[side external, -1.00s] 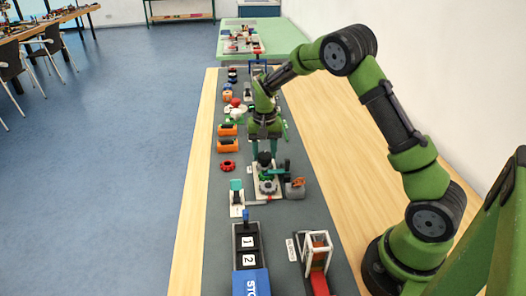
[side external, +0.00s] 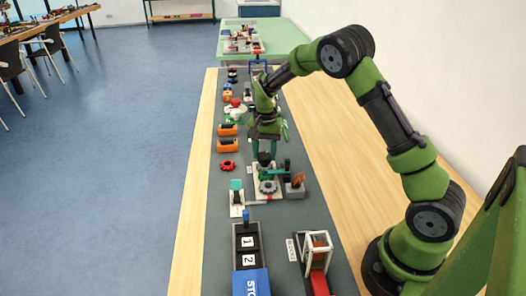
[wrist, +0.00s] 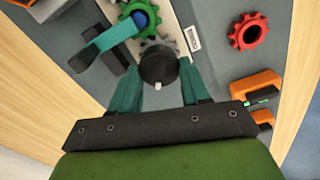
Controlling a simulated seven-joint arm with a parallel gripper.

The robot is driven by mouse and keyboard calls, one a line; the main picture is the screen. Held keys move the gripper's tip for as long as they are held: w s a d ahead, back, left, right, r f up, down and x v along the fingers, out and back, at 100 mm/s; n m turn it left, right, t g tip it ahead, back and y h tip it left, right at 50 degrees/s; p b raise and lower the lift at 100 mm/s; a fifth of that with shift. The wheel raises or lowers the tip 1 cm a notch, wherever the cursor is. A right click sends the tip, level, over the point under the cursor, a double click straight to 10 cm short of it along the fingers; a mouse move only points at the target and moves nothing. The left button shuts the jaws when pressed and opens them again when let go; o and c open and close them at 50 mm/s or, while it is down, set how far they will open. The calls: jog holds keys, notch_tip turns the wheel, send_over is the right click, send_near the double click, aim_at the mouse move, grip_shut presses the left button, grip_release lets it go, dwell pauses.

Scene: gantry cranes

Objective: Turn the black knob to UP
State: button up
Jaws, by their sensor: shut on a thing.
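The black knob (wrist: 158,66) is round, with a small white mark on its lower edge in the wrist view. In the side external view the knob (side external: 264,158) shows small below my gripper (side external: 264,149). My gripper (wrist: 160,74) has its teal fingers on either side of the knob and is shut on it. The knob stands over a pale base plate (wrist: 178,17) with a green gear (wrist: 138,18) and a grey gear beside it. A small white label (wrist: 193,38) lies near the knob; its lettering is too small to read.
A teal lever (wrist: 100,43) stands close to the knob. A red gear (wrist: 248,31) and orange blocks (wrist: 258,84) lie nearby on the grey mat. A blue STOP box (side external: 250,283) and a white-framed gantry (side external: 317,255) stand nearer the camera.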

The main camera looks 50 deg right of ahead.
aim_at(265, 154)
jog(key=o, duration=1.1)
jog(key=shift+c, duration=0.2)
notch_tip(265, 154, up, 17)
